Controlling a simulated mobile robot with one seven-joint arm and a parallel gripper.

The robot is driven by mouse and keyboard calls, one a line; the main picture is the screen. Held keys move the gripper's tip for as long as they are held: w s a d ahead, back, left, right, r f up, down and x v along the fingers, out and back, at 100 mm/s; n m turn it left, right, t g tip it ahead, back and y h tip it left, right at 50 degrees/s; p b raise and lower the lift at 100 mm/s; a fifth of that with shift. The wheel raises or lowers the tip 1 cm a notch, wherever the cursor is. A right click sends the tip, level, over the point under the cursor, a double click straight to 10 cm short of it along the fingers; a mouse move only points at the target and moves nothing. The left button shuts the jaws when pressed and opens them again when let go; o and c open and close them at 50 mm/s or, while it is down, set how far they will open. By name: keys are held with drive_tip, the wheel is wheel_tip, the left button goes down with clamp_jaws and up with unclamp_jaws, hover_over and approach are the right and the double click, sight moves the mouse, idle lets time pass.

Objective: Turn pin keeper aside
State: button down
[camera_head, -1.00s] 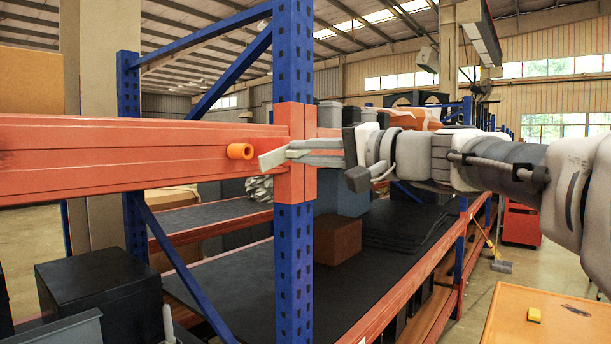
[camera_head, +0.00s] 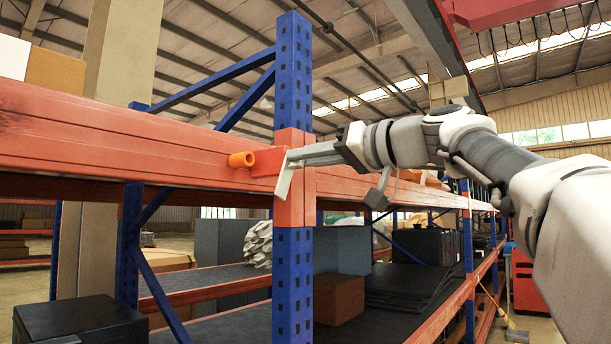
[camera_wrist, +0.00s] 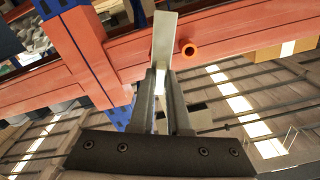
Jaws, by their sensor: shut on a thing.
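The pin keeper (camera_head: 286,174) is a flat pale grey plate in front of the rack post. In the head view it hangs down steeply, its lower end a little to the left. My gripper (camera_head: 296,155) reaches in from the right and is shut on the plate's upper part. In the wrist view the keeper (camera_wrist: 164,38) stands out beyond the two fingertips (camera_wrist: 162,74). The orange pin (camera_head: 242,159) sticks out of the beam left of the keeper, clear of it. It also shows in the wrist view (camera_wrist: 188,49). The keeper's pivot is hidden.
The orange beam (camera_head: 120,140) runs left from the blue rack post (camera_head: 293,75). Lower shelves hold a brown box (camera_head: 338,298) and dark boxes. A black box (camera_head: 80,325) stands at lower left. Space before the beam, left of the keeper, is free.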

drive_tip(key=shift+n+b, duration=1.15)
drive_tip(key=shift+n, duration=1.05)
drive_tip(key=c, duration=0.9)
unclamp_jaws()
drive_tip(key=v, duration=1.7)
drive_tip(key=shift+s+d+b, duration=0.2)
drive_tip(key=shift+b, duration=0.2)
